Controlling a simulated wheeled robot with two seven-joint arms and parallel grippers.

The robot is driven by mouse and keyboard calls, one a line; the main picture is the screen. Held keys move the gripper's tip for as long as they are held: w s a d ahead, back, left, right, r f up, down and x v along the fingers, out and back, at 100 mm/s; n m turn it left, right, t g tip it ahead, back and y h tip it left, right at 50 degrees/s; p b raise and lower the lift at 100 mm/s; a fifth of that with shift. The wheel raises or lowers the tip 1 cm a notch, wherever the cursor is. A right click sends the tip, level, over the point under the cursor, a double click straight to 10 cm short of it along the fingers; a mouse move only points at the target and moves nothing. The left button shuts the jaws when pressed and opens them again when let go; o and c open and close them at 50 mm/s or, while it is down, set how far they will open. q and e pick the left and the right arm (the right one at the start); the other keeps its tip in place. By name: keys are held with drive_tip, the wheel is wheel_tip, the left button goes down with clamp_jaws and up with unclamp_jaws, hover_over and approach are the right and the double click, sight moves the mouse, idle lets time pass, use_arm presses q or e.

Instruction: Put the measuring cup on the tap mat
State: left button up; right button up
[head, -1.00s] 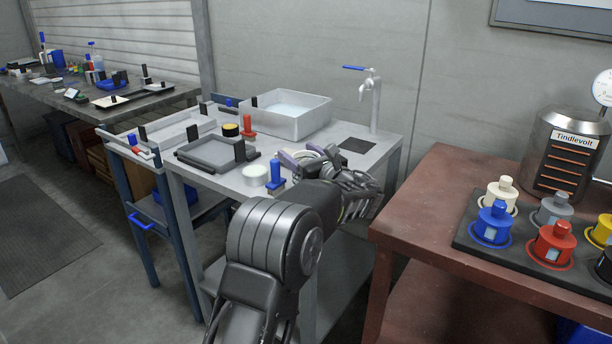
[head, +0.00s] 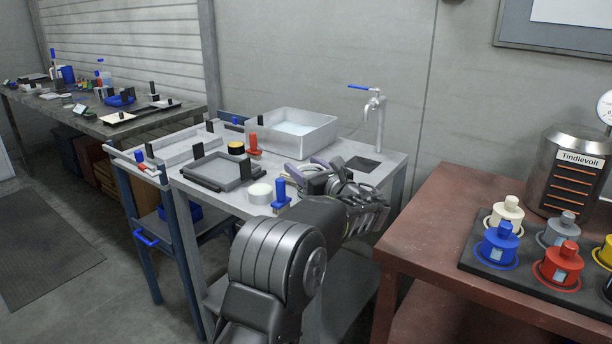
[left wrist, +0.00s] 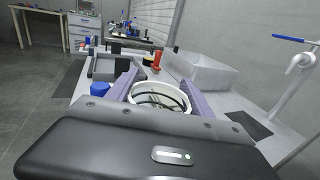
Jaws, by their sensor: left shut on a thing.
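The measuring cup (left wrist: 158,97) is a white round cup with an open top, seen in the left wrist view between the purple fingers of my left gripper (left wrist: 160,90). The gripper is shut on it. In the head view my left gripper (head: 306,170) is over the grey bench's front right part, and its hand mostly hides the cup. The tap mat (head: 363,165) is a dark square below the tap, to the right of the gripper. It also shows in the left wrist view (left wrist: 249,124), right of the cup. My right gripper is not in view.
The tap (head: 378,108) rises behind the mat. A white basin (head: 291,132) stands at the back. A blue-handled item (head: 281,193), white disc (head: 260,193), red item (head: 253,143) and grey tray (head: 220,172) stand left of the gripper. A brown table (head: 440,235) is at right.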

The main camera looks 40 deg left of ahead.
use_arm(q)
wheel_tip(320, 180, up, 8)
drive_tip(key=p, duration=0.1)
drive_tip(key=shift+r, duration=0.15)
idle(0.5)
